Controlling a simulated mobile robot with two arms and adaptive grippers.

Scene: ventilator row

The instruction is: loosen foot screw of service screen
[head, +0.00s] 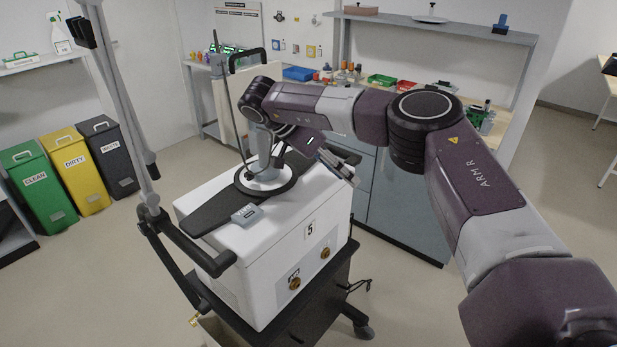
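A white machine marked 5 (311,229) stands on a dark wheeled cart. On its top are a dark plate (208,214) and a round white foot with a black rim (267,187), with a short pale column rising from it. A pale upright panel with a black handle (231,105) shows behind the column, partly covered by my arm; I cannot tell whether it is the service screen. I cannot make out the foot screw. My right gripper (347,168) hangs above the right side of the machine's top. Its fingers look apart, with nothing seen between them. My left gripper is not in view.
A small grey box (247,214) lies on the machine's top. Two brass ports (295,283) are on its front. A black handle bar (213,263) and a tall pole (122,100) stand at its left. Green, yellow (77,172) and dark bins stand left. A cluttered bench is behind.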

